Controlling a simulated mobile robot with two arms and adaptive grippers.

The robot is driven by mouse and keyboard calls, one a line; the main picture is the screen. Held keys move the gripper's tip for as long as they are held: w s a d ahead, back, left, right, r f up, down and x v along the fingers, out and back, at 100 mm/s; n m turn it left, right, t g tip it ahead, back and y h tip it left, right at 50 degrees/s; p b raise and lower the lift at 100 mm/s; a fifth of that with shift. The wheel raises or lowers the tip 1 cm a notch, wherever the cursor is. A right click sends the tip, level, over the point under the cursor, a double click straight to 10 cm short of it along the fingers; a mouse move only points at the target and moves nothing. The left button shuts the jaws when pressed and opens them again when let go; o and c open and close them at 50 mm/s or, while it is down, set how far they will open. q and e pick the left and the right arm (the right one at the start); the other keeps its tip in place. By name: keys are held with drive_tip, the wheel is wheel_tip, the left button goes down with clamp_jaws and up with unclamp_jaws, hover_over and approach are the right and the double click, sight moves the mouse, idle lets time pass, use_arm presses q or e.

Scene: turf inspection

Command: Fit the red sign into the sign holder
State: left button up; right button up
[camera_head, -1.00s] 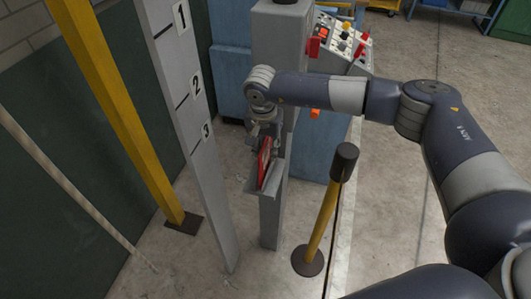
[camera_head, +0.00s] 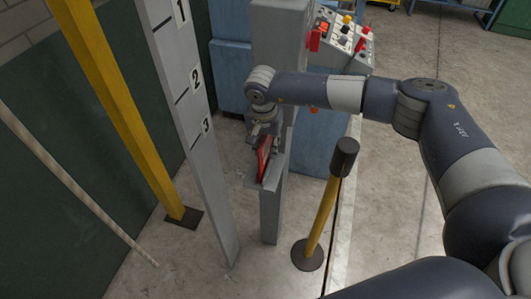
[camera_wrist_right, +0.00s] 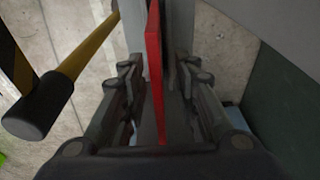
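The red sign (camera_head: 264,158) is a thin plate, tilted slightly, beneath my right gripper (camera_head: 266,138) in the head view. Its lower end is at the grey sign holder (camera_head: 271,184), a ledge on the front of a grey post. I cannot tell whether it is fully seated. The contact is partly hidden. My left gripper is not in view.
A yellow post with a black top (camera_head: 344,158) stands right of the holder. A grey numbered board (camera_head: 195,110) and a yellow beam (camera_head: 120,105) stand to the left. A control panel (camera_head: 343,45) with buttons is behind. Open floor lies at the right.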

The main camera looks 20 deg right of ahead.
drive_tip(key=shift+f, duration=0.1)
idle(0.3)
clamp_jaws()
